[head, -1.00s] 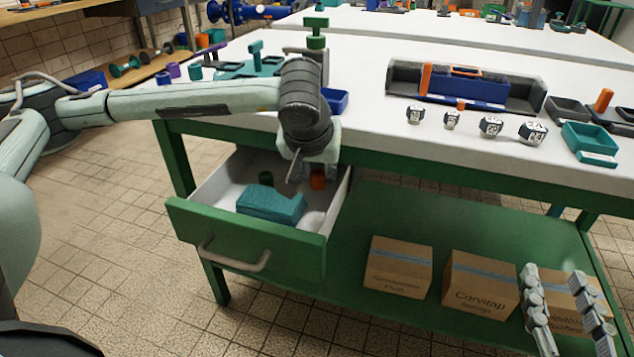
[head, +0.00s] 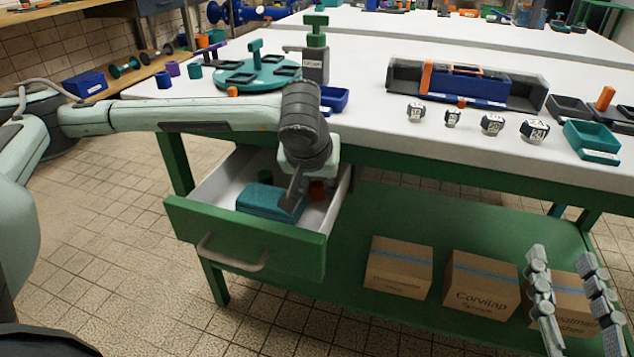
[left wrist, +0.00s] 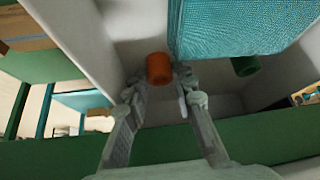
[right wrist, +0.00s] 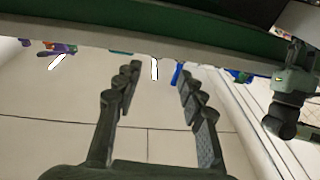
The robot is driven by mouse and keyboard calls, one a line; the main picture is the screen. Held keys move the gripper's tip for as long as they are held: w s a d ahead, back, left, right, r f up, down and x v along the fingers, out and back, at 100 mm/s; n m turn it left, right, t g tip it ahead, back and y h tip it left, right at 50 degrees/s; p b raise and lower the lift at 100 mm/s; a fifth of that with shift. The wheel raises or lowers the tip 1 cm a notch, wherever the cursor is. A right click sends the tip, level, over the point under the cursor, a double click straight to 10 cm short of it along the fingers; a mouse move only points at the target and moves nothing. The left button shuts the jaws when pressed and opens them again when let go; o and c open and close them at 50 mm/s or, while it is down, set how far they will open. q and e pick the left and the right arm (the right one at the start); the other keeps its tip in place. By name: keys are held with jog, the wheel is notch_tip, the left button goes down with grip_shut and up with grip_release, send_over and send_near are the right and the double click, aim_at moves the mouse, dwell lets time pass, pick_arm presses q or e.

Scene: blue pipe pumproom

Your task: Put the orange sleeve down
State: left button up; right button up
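The orange sleeve (head: 317,190) is inside the open drawer (head: 245,235), low near its right side. In the left wrist view the sleeve (left wrist: 159,68) sits between the fingertips of my left gripper (left wrist: 160,80), which look closed in on its sides. I cannot tell whether the sleeve touches the drawer floor. In the head view my left gripper (head: 293,195) reaches down into the drawer, partly in front of the contents. My right gripper (right wrist: 159,70) is open and empty; it also shows at the lower right of the head view (head: 562,255).
A teal box (head: 268,200) lies in the drawer beside the sleeve, with a dark green cylinder (head: 265,176) behind it. The bench top (head: 360,125) is above, with a teal round stand (head: 257,72) and a blue tray (head: 334,99). Cardboard boxes (head: 398,268) stand on the lower shelf.

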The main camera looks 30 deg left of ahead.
pick_arm(q)
jog(key=shift+o, duration=0.4)
jog(key=shift+r, duration=0.1)
pick_arm(e)
jog(key=shift+a, duration=0.1)
pick_arm(q)
jog(key=shift+s+d+r+p, duration=0.15)
jog(key=shift+s+r+p, duration=0.2)
jog(key=shift+r, duration=0.3)
jog(key=v, duration=1)
jog(key=shift+s+r+p, duration=0.15)
jog(key=shift+r+p, duration=0.1)
jog(key=shift+p, duration=0.2)
pick_arm(e)
jog(key=d+f+g+h, duration=0.2)
jog(key=d+f+g, duration=0.1)
jog(key=f, duration=0.4)
jog(key=shift+w+g+h, duration=0.3)
jog(key=shift+g, duration=0.1)
pick_arm(q)
jog(key=shift+d, duration=0.1)
pick_arm(e)
jog(key=shift+f, duration=0.1)
